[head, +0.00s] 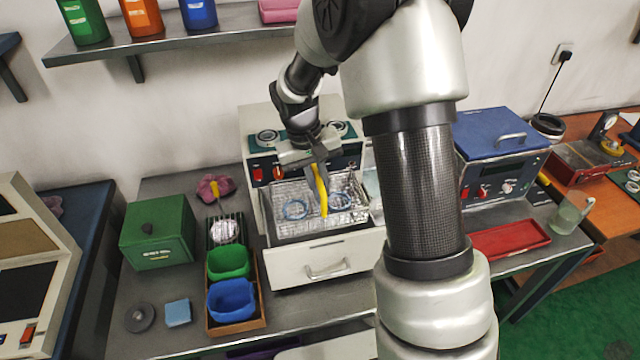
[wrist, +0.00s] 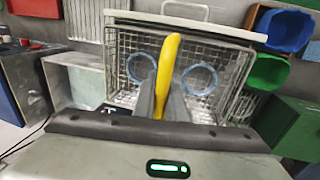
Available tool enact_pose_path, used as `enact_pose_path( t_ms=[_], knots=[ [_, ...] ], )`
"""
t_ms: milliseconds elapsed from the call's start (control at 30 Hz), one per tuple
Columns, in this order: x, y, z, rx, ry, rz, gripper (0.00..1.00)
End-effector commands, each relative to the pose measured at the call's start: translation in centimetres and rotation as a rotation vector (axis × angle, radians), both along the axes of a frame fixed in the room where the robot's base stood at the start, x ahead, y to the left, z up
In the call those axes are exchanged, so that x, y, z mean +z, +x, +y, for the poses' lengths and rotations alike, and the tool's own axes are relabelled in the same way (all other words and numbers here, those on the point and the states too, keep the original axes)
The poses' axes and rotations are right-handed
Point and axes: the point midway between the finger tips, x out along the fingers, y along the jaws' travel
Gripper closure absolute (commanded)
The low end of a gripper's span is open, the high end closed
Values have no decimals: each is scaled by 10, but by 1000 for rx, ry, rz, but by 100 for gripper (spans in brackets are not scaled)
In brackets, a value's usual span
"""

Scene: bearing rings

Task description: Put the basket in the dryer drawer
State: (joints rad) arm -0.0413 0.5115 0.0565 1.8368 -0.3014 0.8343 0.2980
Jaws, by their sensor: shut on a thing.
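The wire basket (head: 283,228) has a yellow handle (head: 321,190) and holds two blue rings (head: 295,209). My gripper (head: 318,160) is shut on the yellow handle from above. The wrist view shows the handle (wrist: 168,60) between my fingers (wrist: 161,98), with the basket mesh (wrist: 125,42) below. The dryer (head: 252,130) is the white box with red switches, and its drawer (head: 290,272) is pulled out towards the front. The basket lies within the drawer's outline, just behind its front panel. I cannot tell whether it rests on the drawer floor.
A green box (head: 158,235) and a wooden tray (head: 259,322) with green and blue bins (head: 232,300) stand left of the drawer. A blue-lidded machine (head: 500,140) and a red tray (head: 509,240) are on the right. My arm hides part of the bench between.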

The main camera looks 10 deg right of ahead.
Motion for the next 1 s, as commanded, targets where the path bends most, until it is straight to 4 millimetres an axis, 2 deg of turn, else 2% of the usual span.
enact_pose_path(
  t_ms=[100, 1000],
  knots=[
    [-16, 0, 0, 0, -1, -1, 100],
    [-110, 1, 0, -1, 0, -1, 100]
  ],
)
